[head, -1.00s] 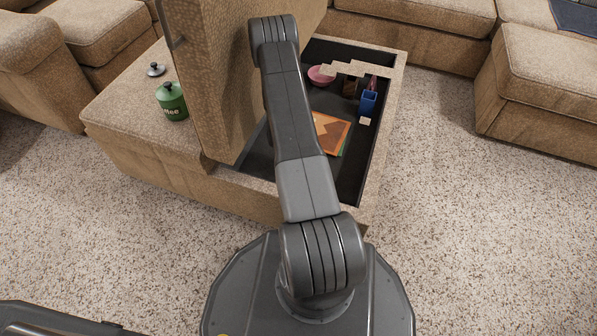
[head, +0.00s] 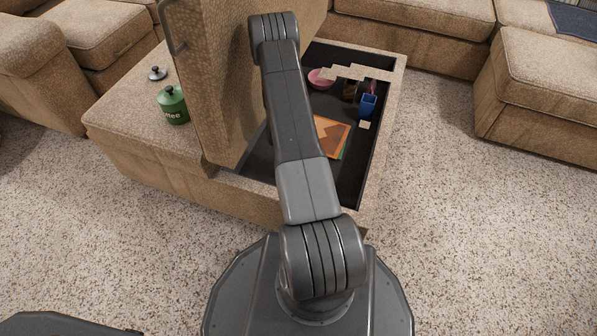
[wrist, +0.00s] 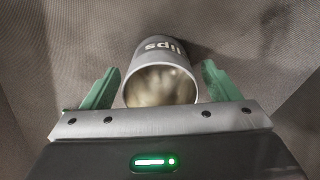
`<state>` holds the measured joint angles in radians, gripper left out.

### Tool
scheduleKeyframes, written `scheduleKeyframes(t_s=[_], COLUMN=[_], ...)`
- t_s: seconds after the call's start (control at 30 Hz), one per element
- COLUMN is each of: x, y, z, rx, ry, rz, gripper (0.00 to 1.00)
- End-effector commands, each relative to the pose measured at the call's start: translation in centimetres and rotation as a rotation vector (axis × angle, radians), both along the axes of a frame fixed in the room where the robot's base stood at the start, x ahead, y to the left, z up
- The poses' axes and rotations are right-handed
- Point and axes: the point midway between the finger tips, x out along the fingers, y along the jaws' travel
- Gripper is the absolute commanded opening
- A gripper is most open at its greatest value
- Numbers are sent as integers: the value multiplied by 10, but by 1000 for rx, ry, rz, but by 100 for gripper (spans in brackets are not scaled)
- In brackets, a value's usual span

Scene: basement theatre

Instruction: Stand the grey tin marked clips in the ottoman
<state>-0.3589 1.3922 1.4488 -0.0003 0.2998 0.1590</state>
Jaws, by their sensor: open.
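The grey tin (wrist: 160,72) with white lettering, partly readable as "lips", shows in the wrist view with its open mouth towards the camera. My gripper (wrist: 160,76) is open, with one green finger on each side of the tin and a gap showing at both sides. The surface behind the tin is brownish and fabric-like; I cannot tell which piece it belongs to. In the head view the tan ottoman (head: 150,173) stands open, its lid (head: 213,90) raised. My arm crosses in front of it, and the gripper and grey tin are hidden there.
The ottoman's dark inside holds a pink bowl (head: 319,80), a blue cup (head: 367,106) and an orange-brown flat item (head: 331,136). A green canister (head: 172,106) and a small lidded item (head: 157,74) stand on its closed left part. Sofas surround it; the carpet (head: 470,240) at right is clear.

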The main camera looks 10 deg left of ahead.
Motion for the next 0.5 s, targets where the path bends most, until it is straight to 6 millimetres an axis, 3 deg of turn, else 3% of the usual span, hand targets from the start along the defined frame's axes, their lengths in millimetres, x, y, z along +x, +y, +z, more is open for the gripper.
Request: scheduleKeyframes(t_s=[0.03,0.2,0.5], x=[1,1,0], y=[0,0,0], z=[18,56,95], rx=[0,0,0], ry=[-2,-2,0], rz=[0,0,0], gripper=[82,82,82])
